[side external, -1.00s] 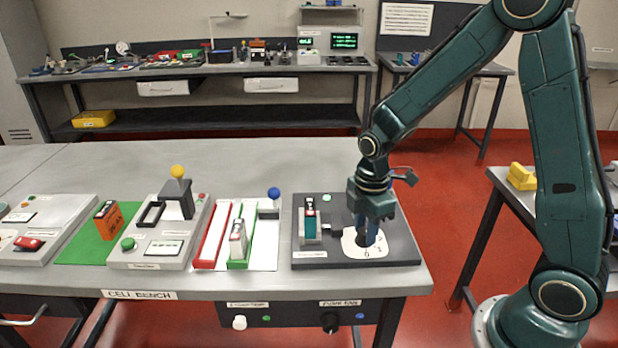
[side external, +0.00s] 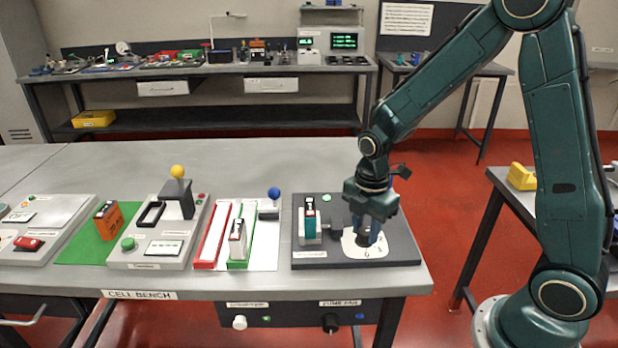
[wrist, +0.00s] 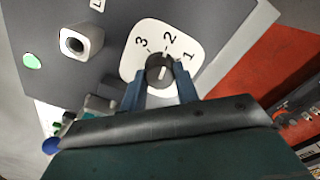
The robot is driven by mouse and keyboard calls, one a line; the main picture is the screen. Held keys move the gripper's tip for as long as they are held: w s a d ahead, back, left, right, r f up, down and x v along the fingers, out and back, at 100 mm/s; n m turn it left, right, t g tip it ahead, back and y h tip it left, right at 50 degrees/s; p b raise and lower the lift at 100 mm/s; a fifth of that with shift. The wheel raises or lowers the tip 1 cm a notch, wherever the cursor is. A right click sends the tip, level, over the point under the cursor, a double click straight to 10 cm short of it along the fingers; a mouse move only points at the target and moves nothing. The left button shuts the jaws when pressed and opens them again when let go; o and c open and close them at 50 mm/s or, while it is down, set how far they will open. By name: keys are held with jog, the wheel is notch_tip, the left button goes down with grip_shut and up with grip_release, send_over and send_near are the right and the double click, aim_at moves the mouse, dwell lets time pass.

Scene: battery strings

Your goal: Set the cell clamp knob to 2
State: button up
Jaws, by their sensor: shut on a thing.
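The clamp knob (wrist: 159,68) is round and dark with a pale mark, on a white dial plate (wrist: 131,66) numbered 1, 2 and 3 in the wrist view. The mark lies near the knob's middle; I cannot tell surely which number it indicates. My gripper (wrist: 161,79) has its two blue fingers shut on the knob, one on each side. In the side external view my gripper (side external: 367,240) points down over the dial plate (side external: 374,252), and its fingers mostly hide the knob. A teal cell (side external: 310,226) stands upright in the clamp left of the dial.
The dark clamp base (side external: 325,257) sits near the bench's right end.

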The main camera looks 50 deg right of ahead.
aim_at(365, 231)
jog(key=o, duration=0.8)
jog(key=shift+r, duration=0.1)
jog(key=shift+r, duration=1.65)
jog(key=shift+s+r, duration=0.1)
jog(key=shift+r, duration=0.3)
jog(key=s+r+m+t, duration=0.2)
jog(key=s+r+m, duration=0.3)
jog(key=s+a+r+m+t, duration=0.1)
jog(key=s+r+m, duration=0.4)
jog(key=s+m, duration=0.1)
jog(key=s+a+r+m+t, duration=0.1)
jog(key=s+r+m+t, duration=0.1)
jog(key=s+r+m, duration=0.3)
jog(key=shift+s+r+m+t, duration=0.3)
jog(key=shift+r+m, duration=0.15)
jog(key=shift+m, duration=0.05)
